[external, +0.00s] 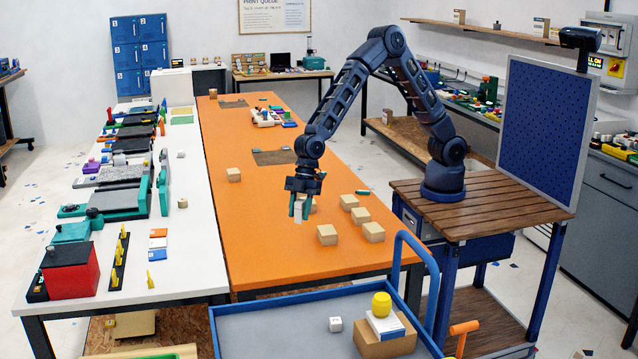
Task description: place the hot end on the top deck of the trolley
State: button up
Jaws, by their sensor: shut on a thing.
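My gripper (298,208) points down over the near half of the orange table. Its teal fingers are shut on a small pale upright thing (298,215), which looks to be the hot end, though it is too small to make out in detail. I cannot tell whether its lower end touches the table. The trolley (270,329) stands at the front, with a grey top deck inside a blue rim and a blue handle.
A book and a yellow cylinder (381,304) are stacked on the box. Several cardboard boxes (327,235) stand on the orange table (262,250) around my gripper. The deck's left part is clear. The blue handle (424,254) rises at its right. A white bench (190,240) runs along the left.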

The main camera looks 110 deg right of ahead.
jog(key=s+a+r+n+g+y, duration=0.1)
jog(key=s+a+n, duration=0.35)
jog(key=a, duration=1.05)
notch_tip(320, 180, up, 3)
jog(key=n+g, duration=0.2)
jog(key=n, duration=0.2)
send_over(366, 306)
notch_tip(366, 306, down, 20)
jog(key=shift+a+f, duration=0.1)
jog(key=shift+a, duration=0.05)
jog(key=o, duration=1)
jog(key=shift+f, duration=0.1)
